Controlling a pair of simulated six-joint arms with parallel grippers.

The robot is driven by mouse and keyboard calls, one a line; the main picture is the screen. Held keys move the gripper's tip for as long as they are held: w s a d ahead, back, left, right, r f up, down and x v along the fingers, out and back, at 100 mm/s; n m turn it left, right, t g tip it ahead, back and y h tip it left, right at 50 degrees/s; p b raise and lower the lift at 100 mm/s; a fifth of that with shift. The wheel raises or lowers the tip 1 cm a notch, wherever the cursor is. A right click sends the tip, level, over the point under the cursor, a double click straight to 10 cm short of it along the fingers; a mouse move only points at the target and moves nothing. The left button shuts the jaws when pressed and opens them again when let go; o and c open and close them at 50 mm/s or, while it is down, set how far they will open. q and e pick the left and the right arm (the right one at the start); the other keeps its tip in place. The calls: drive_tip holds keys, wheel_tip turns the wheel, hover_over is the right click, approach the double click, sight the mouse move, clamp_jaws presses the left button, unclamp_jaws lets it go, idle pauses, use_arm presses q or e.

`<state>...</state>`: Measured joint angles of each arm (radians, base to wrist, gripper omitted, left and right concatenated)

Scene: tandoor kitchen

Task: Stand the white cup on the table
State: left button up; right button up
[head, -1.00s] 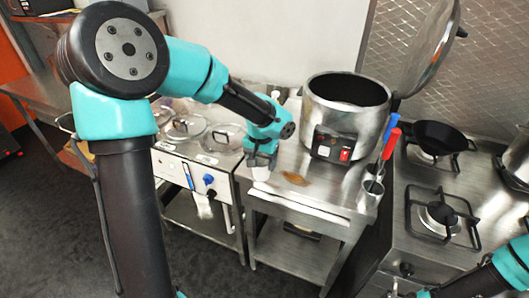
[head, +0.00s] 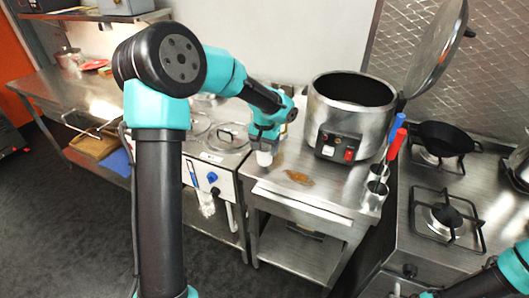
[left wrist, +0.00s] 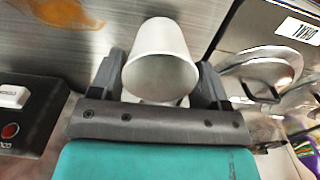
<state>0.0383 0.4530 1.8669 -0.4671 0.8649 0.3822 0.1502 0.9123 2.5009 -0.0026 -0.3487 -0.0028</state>
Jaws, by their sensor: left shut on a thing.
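My left gripper (head: 264,146) is shut on the white cup (head: 264,157), over the left part of the steel table (head: 325,196) that bears the big cooker. In the head view only a small part of the cup shows below the fingers. I cannot tell whether the cup touches the table. Of my right arm only a part shows at the lower right; its gripper is out of view.
The large steel cooker (head: 336,116) stands right of the cup with its lid raised. A steel holder (head: 376,187) with red- and blue-handled tools stands at the table's right. A brown spill (head: 299,177) lies near the cup. A stove (head: 440,225) is at the right, a lidded-pot counter (head: 222,158) at the left.

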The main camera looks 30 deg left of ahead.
use_arm(q)
drive_tip(key=shift+f, duration=1.15)
drive_tip(key=shift+f, duration=0.1)
drive_tip(key=o, duration=0.9)
wheel_tip(320, 180, up, 12)
drive_tip(key=shift+r, duration=0.15)
